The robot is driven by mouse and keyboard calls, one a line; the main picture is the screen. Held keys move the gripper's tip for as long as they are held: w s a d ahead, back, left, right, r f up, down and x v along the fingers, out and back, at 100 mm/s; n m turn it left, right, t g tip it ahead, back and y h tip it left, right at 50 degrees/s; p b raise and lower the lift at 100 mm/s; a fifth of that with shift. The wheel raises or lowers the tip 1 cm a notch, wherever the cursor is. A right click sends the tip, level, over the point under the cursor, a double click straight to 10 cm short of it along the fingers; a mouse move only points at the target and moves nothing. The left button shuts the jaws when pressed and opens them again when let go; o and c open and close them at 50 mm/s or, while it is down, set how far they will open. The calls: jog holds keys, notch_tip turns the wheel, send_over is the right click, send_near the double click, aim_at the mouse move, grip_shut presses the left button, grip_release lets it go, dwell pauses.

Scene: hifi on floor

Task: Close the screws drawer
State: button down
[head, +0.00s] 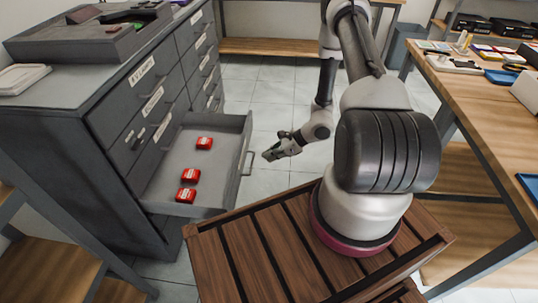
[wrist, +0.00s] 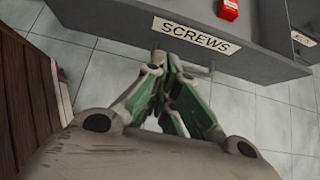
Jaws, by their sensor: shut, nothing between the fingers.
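The screws drawer (head: 208,150) is pulled out from the grey cabinet (head: 60,140) in the head view. Several small red boxes (head: 190,175) lie in it. Its front carries a bar handle (head: 247,163). In the wrist view the drawer front (wrist: 262,58) has a white label reading SCREWS (wrist: 190,35). My gripper (head: 268,156) is just to the right of the drawer front in the head view, fingers shut and empty. In the wrist view the shut fingertips (wrist: 165,60) are close to the front just below the label; whether they touch it I cannot tell.
Other drawers with white labels (head: 152,103) in the cabinet look shut. A grey tray (head: 60,45) stands on top. A wooden slatted surface (head: 270,250) lies below my arm. A wooden workbench (head: 480,100) stands at the right.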

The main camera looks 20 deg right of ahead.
aim_at(240, 166)
jog(key=shift+w+a+f, duration=0.75)
jog(key=shift+a, duration=0.5)
jog(key=shift+w+a+f, duration=0.75)
jog(key=shift+a, duration=0.55)
jog(key=shift+w+a+f, duration=0.75)
jog(key=shift+a, duration=0.5)
jog(key=shift+a, duration=0.1)
jog(key=w+a, duration=0.4)
jog(key=a, duration=0.4)
jog(key=w+a, duration=0.5)
jog(key=a, duration=0.3)
jog(key=w+a, duration=0.5)
jog(key=a, duration=0.3)
jog(key=shift+a, duration=0.15)
